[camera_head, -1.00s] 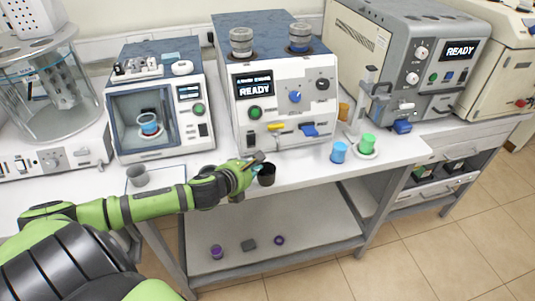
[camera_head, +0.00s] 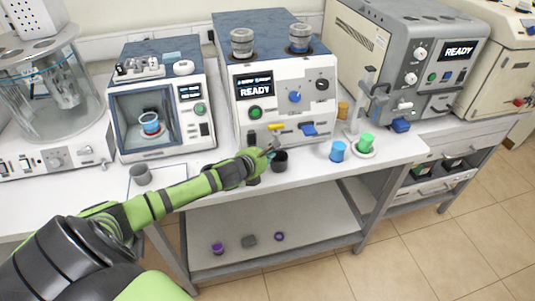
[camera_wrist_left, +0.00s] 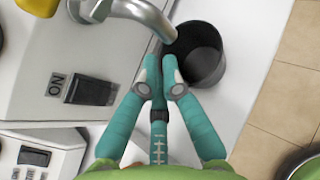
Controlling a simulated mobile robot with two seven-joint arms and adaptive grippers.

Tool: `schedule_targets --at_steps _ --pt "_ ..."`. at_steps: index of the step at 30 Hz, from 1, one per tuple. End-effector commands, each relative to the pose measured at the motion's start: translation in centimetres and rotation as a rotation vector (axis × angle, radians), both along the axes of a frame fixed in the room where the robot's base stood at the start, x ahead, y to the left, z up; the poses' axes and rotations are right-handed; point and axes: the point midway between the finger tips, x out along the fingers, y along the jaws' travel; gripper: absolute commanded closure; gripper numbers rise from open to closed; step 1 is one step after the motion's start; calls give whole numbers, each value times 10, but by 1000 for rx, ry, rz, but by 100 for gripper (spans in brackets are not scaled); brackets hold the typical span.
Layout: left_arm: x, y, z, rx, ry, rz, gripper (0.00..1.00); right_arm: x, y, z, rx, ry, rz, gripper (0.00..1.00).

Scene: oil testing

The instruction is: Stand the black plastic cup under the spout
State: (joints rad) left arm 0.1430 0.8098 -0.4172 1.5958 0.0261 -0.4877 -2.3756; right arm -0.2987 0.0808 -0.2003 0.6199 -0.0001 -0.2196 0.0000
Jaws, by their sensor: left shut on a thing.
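The black plastic cup (camera_head: 279,162) is upright at the front of the middle machine, close to the bench's front edge. In the left wrist view the black cup (camera_wrist_left: 202,55) is just beyond the teal fingertips, with its dark inside showing. My left gripper (camera_head: 266,152) is shut on the cup's near wall; the same gripper (camera_wrist_left: 164,72) shows in the wrist view. The silver spout (camera_wrist_left: 140,14) curves out from the machine, its tip close to the cup's rim on the left. I cannot tell if the cup touches the bench. My right gripper is out of view.
The middle machine (camera_head: 270,110) has a yellow lever (camera_head: 276,127) and a blue lever. A blue cup (camera_head: 337,151) and a green cup (camera_head: 366,141) stand to the right.

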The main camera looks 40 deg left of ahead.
Motion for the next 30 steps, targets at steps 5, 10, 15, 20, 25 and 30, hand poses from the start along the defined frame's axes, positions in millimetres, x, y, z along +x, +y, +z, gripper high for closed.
schedule_targets --at_steps 5,10,15,20,25,30 --pt "0 0 -2 1 1 0 77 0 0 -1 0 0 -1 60" --pt "0 0 -2 1 1 0 69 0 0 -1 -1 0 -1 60" --pt "0 0 -1 0 0 1 69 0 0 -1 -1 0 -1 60" --pt "-6 1 2 4 2 1 69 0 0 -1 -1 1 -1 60" --pt "-28 -1 12 5 2 -3 69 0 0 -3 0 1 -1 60" --pt "-57 -5 27 5 4 -5 69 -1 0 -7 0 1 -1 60"
